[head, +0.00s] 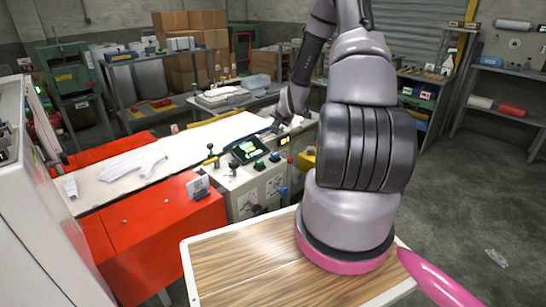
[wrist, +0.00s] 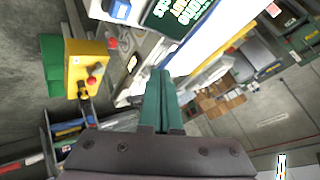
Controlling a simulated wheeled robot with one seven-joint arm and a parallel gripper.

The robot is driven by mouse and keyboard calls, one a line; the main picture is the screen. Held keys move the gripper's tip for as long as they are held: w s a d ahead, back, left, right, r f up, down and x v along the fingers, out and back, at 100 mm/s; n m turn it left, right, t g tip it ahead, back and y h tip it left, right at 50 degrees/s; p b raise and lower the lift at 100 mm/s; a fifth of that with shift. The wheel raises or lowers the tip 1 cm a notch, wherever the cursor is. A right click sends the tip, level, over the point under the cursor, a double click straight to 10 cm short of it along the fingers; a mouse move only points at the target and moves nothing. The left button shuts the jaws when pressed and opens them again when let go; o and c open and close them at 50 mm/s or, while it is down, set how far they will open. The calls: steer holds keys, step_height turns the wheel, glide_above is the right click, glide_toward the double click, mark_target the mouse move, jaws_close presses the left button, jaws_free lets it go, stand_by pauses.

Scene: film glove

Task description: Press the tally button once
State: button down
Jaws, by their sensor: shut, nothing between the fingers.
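The control panel (head: 245,178) of the white machine holds a dark screen (head: 250,149), green buttons (head: 260,166), and other knobs. A small unit with a lit display (head: 284,141) stands at the panel's far right; its display also shows in the wrist view (wrist: 132,63). A red button (wrist: 112,43) is near that display. No label shows which button is the tally button. My gripper (head: 275,127) is above the far right part of the panel, near the small display. In the wrist view its dark green fingers (wrist: 160,74) are together and empty. Contact cannot be told.
A yellow box with red controls (wrist: 87,68) stands beside the machine. A long white table (head: 180,150) with a flat white glove (head: 132,165) lies left of the panel. A red cabinet (head: 160,240) is in front. Shelves (head: 160,85) stand behind; floor at right is mostly open.

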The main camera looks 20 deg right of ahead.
mark_target(275, 155)
steer(key=shift+f, duration=0.6)
steer(key=shift+f, duration=4.4)
steer(key=shift+f, duration=0.15)
steer(key=shift+f, duration=0.25)
steer(key=shift+f, duration=0.5)
steer(key=shift+r, duration=0.9)
steer(key=shift+r, duration=0.1)
